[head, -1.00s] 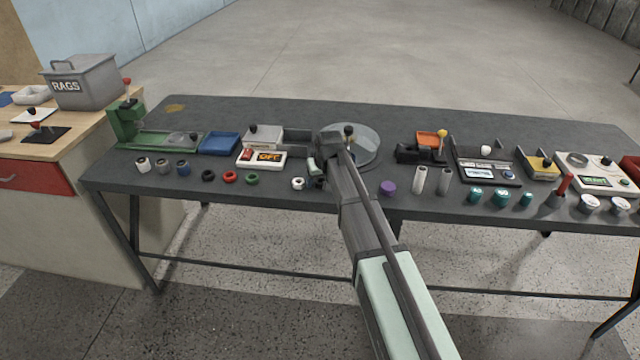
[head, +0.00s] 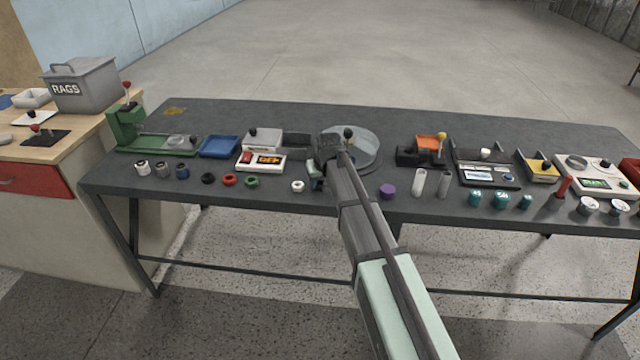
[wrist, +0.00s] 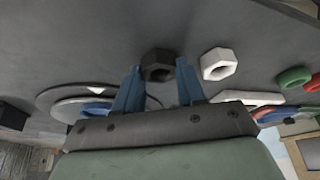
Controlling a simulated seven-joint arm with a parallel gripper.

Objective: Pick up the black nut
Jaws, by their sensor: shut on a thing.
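The black nut (wrist: 158,57) is a dark hexagonal nut with a round hole, seen between the tips of my gripper's two blue fingers in the wrist view. My gripper (wrist: 158,68) is shut on it, with a finger on each side. I cannot tell whether the nut is touching the tabletop. In the head view my arm and gripper (head: 316,180) reach down at the front middle of the table and largely hide the nut. A white nut (wrist: 218,64) lies beside it; it also shows in the head view (head: 298,186).
Black (head: 208,178), red (head: 229,180) and green (head: 251,182) rings lie to the left on the grey table (head: 270,205). A purple piece (head: 387,191) and a pale cylinder (head: 418,183) stand to the right.

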